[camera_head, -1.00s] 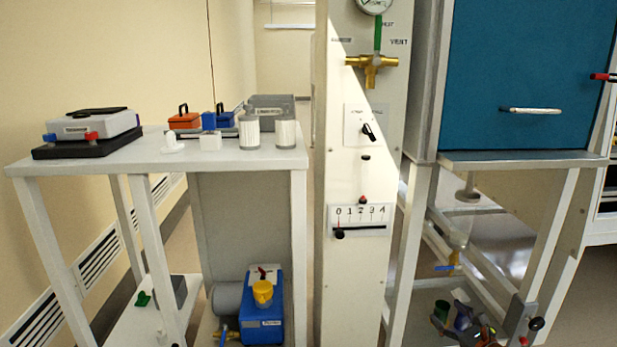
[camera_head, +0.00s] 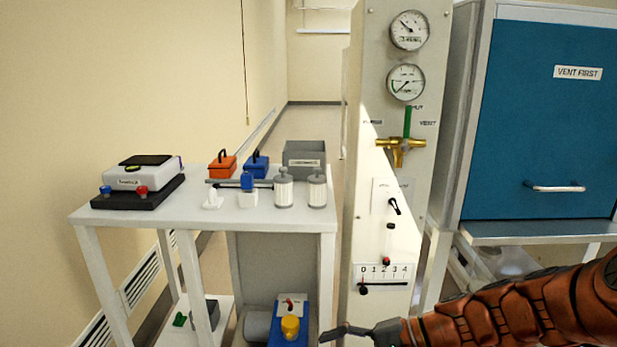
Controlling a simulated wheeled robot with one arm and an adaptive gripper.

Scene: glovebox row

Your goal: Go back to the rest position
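My gripper (camera_head: 345,335) shows at the bottom of the head view, at the end of my orange arm, which reaches in from the right edge. It points left, in front of the lower part of the white valve panel (camera_head: 365,318). Only part of its dark fingers shows, and I cannot tell whether they are apart or together. I see nothing held in it. The panel carries two gauges, a brass valve (camera_head: 401,146) with a green handle, a black toggle switch (camera_head: 394,206) and a 0-to-4 scale with a slider (camera_head: 384,281).
A white table (camera_head: 150,213) on the left holds a boxed instrument (camera_head: 142,178), orange and blue cases, a grey bin (camera_head: 304,160) and two white canisters. A blue pump (camera_head: 290,330) sits below. A blue glovebox door (camera_head: 550,120) labelled VENT FIRST is at right, above a grey ledge.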

